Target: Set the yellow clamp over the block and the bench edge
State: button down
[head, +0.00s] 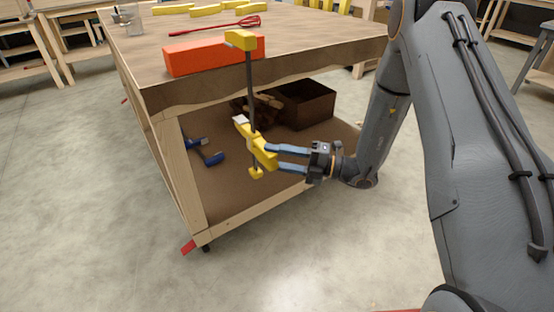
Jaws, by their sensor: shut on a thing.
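The yellow clamp (264,153) has a dark upright bar, a yellow upper jaw and a yellow lower body with a pale pad. My gripper (272,158) is shut on its lower body. The clamp stands nearly upright at the front edge of the bench (340,58). Its upper jaw is at the right end of the orange-red block (205,56), level with the block's top; I cannot tell whether they touch. The pale pad is below the bench top. The block lies along the front edge of the bench top.
A red whisk-like tool (215,27), a clear cup (128,18) and several yellow pieces (205,10) are on the bench top. The lower shelf (225,195) holds a blue clamp (208,152) and a dark brown box (305,105). The floor in front is clear.

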aim_at(256, 138)
jog(key=shift+w+a+b, duration=0.5)
jog(key=shift+w+a, duration=0.05)
jog(key=shift+w, duration=0.3)
jog(key=shift+w+a+b, duration=0.55)
jog(key=shift+w, duration=0.25)
jog(key=shift+w+a+b, duration=0.5)
jog(key=shift+w+a, duration=0.05)
jog(key=shift+w, duration=0.3)
jog(key=shift+w+a+b, duration=0.25)
jog(key=shift+w+a, duration=0.4)
jog(key=shift+w, duration=0.35)
jog(key=shift+w+a+b, duration=0.25)
jog(key=shift+w+a, duration=0.4)
jog(key=shift+w, duration=0.3)
jog(key=shift+r, duration=0.1)
